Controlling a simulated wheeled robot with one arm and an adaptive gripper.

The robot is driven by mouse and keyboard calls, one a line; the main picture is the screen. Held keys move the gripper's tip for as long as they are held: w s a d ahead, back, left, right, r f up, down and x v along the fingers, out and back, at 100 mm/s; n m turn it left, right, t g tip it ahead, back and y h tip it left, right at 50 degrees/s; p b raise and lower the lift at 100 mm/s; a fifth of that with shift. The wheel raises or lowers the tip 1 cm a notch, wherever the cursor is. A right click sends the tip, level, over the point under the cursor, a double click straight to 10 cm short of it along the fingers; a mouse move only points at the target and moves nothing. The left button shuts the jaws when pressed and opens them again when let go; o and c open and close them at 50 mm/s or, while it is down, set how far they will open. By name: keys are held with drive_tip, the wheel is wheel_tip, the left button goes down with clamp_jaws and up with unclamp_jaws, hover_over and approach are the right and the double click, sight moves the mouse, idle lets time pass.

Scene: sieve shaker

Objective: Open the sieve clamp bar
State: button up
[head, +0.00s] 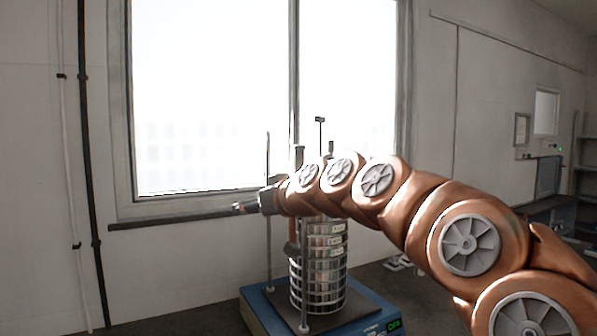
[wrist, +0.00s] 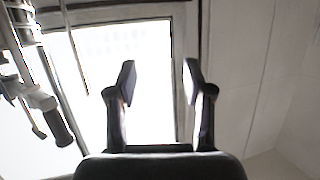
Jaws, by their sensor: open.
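The sieve shaker stands low in the head view, with a stack of metal sieves (head: 320,268) on a blue base (head: 258,312). Upright rods (head: 268,232) rise beside the stack, and a thin post with a dark crosspiece (head: 320,120) shows above my arm. My arm hides the top of the stack and most of the clamp bar. My gripper (head: 238,208) is left of the stack top, pointing left. In the wrist view my gripper (wrist: 158,78) is open and empty. A metal clamp part with a black handle (wrist: 60,127) shows at the left there, apart from the fingers.
A bright window (head: 210,100) fills the wall behind, with a dark sill (head: 150,222) under it. Dark pipes (head: 90,170) run up the wall at left. A bench with equipment (head: 548,175) stands far right. The space left of my gripper looks clear.

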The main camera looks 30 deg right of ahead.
sight(301, 159)
drive_tip(key=d+r+m+t+h+b, duration=0.15)
drive_tip(key=d+r, duration=0.25)
drive_tip(key=d, duration=0.4)
drive_tip(key=d+r+m+t+h, duration=0.1)
drive_tip(key=d+r+t+h, duration=0.3)
drive_tip(key=d, duration=0.5)
drive_tip(key=shift+g+y, duration=0.55)
drive_tip(key=shift+g, duration=0.2)
drive_tip(key=shift+w+r+p, duration=0.15)
drive_tip(key=shift+w+p, duration=0.65)
drive_tip(key=shift+w, duration=1.35)
drive_tip(key=shift+w+r+p, duration=0.1)
drive_tip(key=shift+w+p, duration=0.65)
drive_tip(key=shift+w, duration=1.35)
drive_tip(key=shift+c, duration=0.2)
clamp_jaws()
